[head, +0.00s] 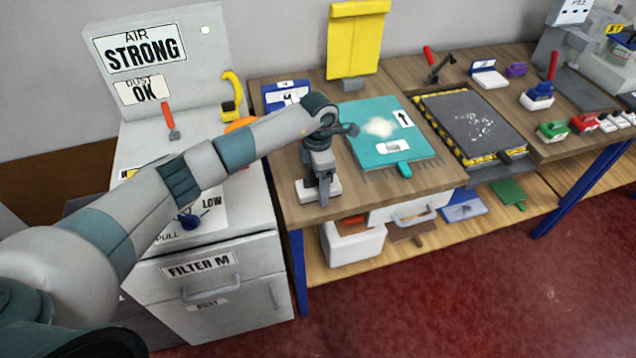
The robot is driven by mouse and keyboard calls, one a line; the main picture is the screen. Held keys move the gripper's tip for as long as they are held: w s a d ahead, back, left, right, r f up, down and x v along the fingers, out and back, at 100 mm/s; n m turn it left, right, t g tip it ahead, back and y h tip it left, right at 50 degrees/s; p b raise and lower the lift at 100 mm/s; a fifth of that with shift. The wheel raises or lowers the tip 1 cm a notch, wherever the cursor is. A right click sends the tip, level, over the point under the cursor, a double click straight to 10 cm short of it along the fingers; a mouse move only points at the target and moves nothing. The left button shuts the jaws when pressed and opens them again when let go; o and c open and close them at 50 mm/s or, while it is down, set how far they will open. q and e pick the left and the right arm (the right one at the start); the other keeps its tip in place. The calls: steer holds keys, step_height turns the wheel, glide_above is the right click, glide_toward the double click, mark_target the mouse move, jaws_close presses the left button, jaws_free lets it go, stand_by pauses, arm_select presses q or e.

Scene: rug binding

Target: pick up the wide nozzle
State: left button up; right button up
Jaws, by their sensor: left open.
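My left arm reaches in from the left, and its gripper (323,196) points down at the near left corner of the wooden bench. It is open, with its fingers at a small white object (334,187) lying on the bench. The fingers cover part of this object, so I cannot tell whether it is the wide nozzle or whether they touch it. A yellow curved piece with a dark base (231,97) stands on the grey cabinet. An orange piece (240,124) is partly hidden behind my forearm. My right gripper is out of view.
A teal mat (365,150) with a pale heap lies right of the gripper, and a dark tray with yellow-black edging (415,100) lies beyond. A yellow stand (357,40) rises at the back. The grey filter cabinet (253,255) is left of the wooden bench (440,178).

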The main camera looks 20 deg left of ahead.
arm_select(q)
steer(key=shift+f, duration=0.1)
steer(key=shift+c, duration=0.6)
steer(key=c, duration=1.3)
steer(key=shift+o, duration=0.2)
steer(key=shift+w+r, duration=0.1)
steer(key=shift+r, duration=0.1)
